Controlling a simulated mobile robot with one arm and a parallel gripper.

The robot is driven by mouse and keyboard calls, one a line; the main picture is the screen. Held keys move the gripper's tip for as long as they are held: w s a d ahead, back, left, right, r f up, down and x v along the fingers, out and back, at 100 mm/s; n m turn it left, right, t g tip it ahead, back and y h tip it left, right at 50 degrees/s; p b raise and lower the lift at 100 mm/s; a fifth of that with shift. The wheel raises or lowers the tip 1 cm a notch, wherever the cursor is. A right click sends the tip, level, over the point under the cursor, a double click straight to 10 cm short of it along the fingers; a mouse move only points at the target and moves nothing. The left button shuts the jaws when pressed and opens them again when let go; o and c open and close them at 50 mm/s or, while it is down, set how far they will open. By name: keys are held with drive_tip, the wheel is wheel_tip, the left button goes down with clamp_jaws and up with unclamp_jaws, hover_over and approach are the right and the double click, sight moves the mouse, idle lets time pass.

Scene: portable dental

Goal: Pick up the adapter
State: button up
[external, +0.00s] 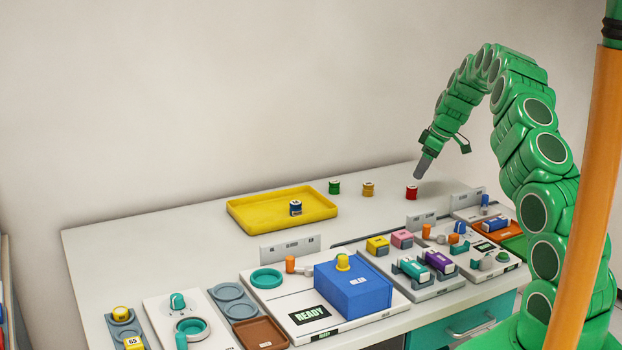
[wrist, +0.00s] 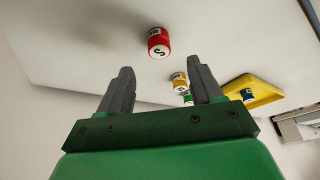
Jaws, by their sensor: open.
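No label that I can read says "adapter", so I cannot tell which thing it is. A small red cylinder with a white label (external: 411,192) stands on the white worktop near its back right. It also shows in the wrist view (wrist: 158,45), beyond my fingertips and between them. My gripper (external: 423,168) is above and slightly right of the red cylinder, pointing down. In the wrist view my gripper (wrist: 160,76) has its two grey fingers apart with nothing between them. An amber cylinder (external: 368,189) and a green one (external: 334,187) stand left of the red one.
A yellow tray (external: 250,222) holds a dark blue cylinder (external: 295,208). A blue box (external: 362,288), a "READY" panel (external: 310,315) and several coloured blocks crowd the front. The worktop (external: 150,245) is bare at the left back.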

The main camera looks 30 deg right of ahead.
sight(414, 187)
drive_tip(key=shift+x, duration=3.9)
drive_tip(key=shift+s+d, duration=0.1)
drive_tip(key=shift+d, duration=0.05)
drive_tip(key=c, duration=1.1)
